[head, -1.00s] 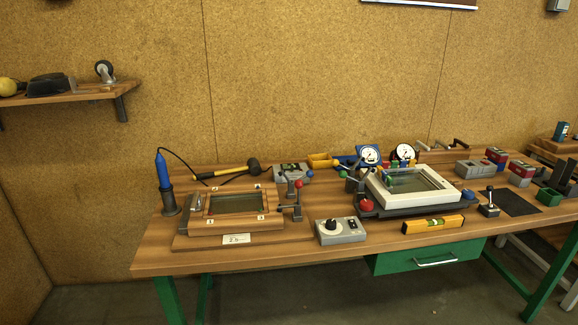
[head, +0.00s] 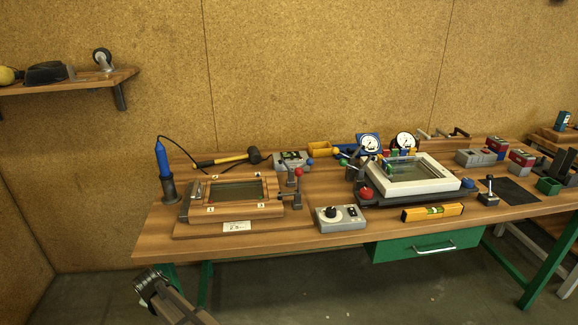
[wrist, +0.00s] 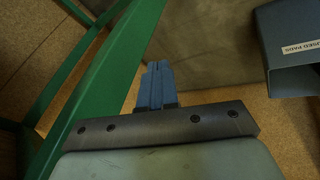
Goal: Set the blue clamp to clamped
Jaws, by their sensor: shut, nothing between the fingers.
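Two blue knobs could belong to the blue clamp; I cannot tell which. One small blue knob (head: 309,162) is behind the wooden frame fixture (head: 222,209), close to a lever with a red ball (head: 299,172). Another blue knob (head: 468,183) is at the right end of the white glass frame's dark base (head: 440,196). Whether either clamp is open or closed is too small to read. My gripper (wrist: 157,68) is shut and empty in the wrist view, away from both knobs. In the head view my arm's end (head: 150,284) is low at the left, in front of the bench.
A green bench leg (wrist: 110,75) runs close to the left of my gripper. A dark bin labelled "USED PADS" (wrist: 290,45) is to the right. On the bench stand a blue-handled iron (head: 162,165), a grey control box (head: 341,217) and a yellow level (head: 432,212).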

